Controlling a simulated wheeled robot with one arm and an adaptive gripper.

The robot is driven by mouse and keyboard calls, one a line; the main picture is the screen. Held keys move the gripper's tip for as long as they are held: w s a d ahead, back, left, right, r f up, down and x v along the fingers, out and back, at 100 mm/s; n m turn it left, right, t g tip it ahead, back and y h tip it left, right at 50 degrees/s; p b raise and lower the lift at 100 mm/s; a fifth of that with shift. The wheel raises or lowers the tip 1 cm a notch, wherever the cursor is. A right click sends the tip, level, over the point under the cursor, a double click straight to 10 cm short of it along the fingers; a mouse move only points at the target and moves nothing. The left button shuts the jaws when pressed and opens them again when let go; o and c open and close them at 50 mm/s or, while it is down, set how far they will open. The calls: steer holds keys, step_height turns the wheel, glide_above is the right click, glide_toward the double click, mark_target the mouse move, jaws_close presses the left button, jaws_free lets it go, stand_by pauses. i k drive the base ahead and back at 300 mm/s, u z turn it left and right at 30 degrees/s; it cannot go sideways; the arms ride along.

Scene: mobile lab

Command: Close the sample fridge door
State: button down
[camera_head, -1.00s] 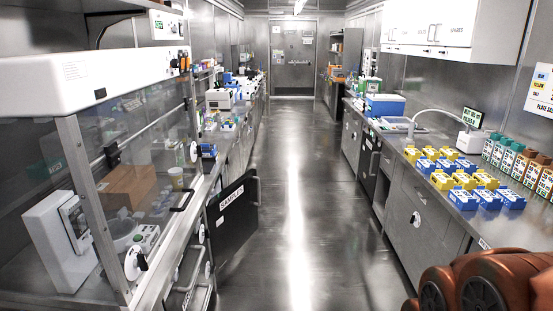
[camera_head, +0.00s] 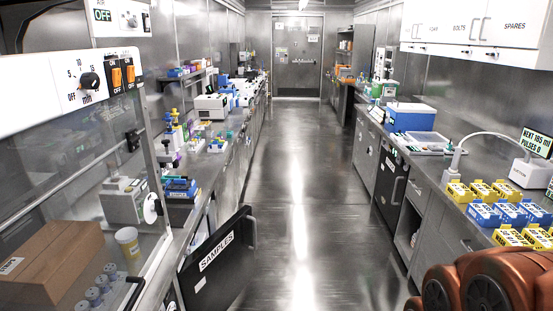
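The sample fridge door (camera_head: 203,283) is a dark panel with a white "SAMPLES" label (camera_head: 216,251) and a handle (camera_head: 250,228) at its far edge. It stands open, swung out from the left counter into the aisle. The fridge's inside is hidden behind the door and the counter. Orange-brown rounded links of my arm (camera_head: 480,285) show at the bottom right. My gripper is not in view.
The aisle floor (camera_head: 300,190) is clear past the door. A glass-fronted hood (camera_head: 70,200) stands at the near left. The right counter holds yellow and blue boxes (camera_head: 484,215). A dark-fronted unit (camera_head: 390,187) with a handle sits beneath it. A closed door (camera_head: 297,60) ends the aisle.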

mark_target(213, 275)
steer(key=i, duration=2.65)
steer(key=u, duration=2.45)
